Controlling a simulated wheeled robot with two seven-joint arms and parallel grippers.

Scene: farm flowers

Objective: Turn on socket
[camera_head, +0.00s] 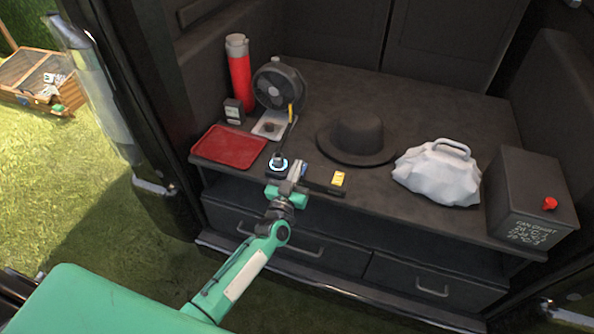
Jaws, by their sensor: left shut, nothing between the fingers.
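A dark socket strip (322,184) lies near the front edge of the dark cargo shelf, partly hidden by my gripper. At its left end is a round part with a lit, bluish-white ring (277,164), where a black cord comes in. A small yellow label (338,179) shows at the right end of the strip. My left gripper (297,172) is shut and empty, its tips over the strip just right of the lit ring. I cannot tell whether the tips touch the strip. The switch itself is too small to make out. My right gripper is not in view.
A fan (280,86) on a pale base stands behind the strip, with a red bottle (239,76) beside it. A red tray (229,147) lies left, a hat (358,137) and white bag (437,176) right. A black box (525,205) with a red knob stands far right.

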